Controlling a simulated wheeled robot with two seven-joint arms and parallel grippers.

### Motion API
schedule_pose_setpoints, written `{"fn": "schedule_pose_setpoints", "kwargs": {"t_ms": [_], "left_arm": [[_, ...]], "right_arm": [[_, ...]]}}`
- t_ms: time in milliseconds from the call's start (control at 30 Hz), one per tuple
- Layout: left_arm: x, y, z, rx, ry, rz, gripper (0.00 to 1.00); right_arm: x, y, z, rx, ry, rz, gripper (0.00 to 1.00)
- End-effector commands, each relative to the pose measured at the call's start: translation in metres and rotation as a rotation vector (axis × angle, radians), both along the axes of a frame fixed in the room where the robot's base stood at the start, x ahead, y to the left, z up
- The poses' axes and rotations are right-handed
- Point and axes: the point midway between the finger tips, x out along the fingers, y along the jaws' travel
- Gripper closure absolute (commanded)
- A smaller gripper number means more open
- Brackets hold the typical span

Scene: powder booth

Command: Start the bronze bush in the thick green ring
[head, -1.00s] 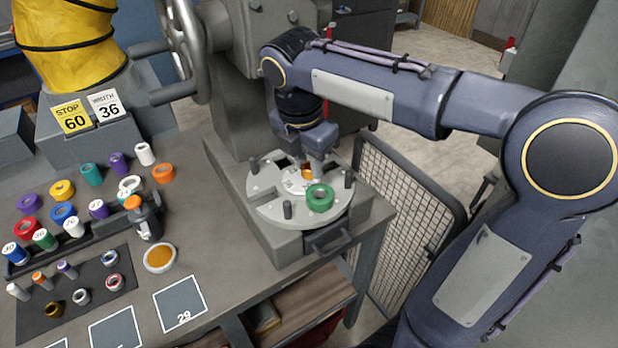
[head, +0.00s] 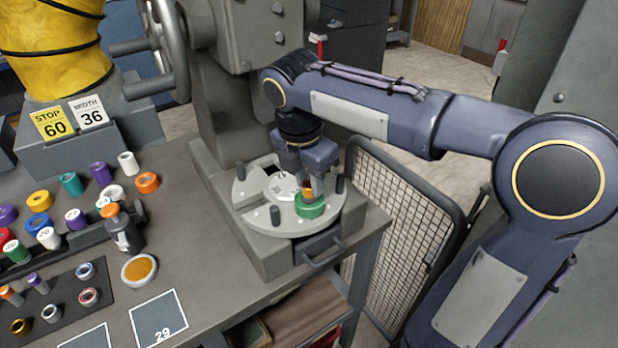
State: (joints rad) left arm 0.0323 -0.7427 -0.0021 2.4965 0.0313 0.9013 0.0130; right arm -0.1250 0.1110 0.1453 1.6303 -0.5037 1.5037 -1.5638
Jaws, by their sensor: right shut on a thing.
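The thick green ring (head: 310,209) lies on the round grey plate (head: 268,221) of the press, near its right front. My right gripper (head: 311,184) points down over the ring. It is shut on the bronze bush (head: 308,193), a small orange-brown piece partly covered by the fingers. The bush is right over the ring's opening, with its lower end at the ring's top. I cannot tell whether it touches the ring or has entered it. My left gripper is not in view.
Dark pegs (head: 275,216) stand up from the plate around the ring. An orange-topped bottle (head: 122,229) and a round dish of orange stuff (head: 139,270) stand on the bench at left. Several coloured rings and bushes lie beyond them. A mesh guard (head: 395,220) stands at right.

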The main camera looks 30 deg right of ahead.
Motion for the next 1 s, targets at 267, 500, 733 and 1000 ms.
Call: {"fn": "schedule_pose_setpoints", "kwargs": {"t_ms": [267,500,733,1000], "left_arm": [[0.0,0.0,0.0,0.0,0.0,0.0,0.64],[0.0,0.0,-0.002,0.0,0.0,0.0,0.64],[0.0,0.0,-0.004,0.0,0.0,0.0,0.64],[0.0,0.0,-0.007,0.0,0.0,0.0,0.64]], "right_arm": [[0.0,0.0,0.0,0.0,-0.001,0.0,0.97],[0.0,0.0,-0.002,0.0,0.0,0.0,0.97],[0.0,0.0,-0.007,0.0,0.0,0.0,0.97],[0.0,0.0,-0.013,0.0,0.001,0.0,0.97]]}}
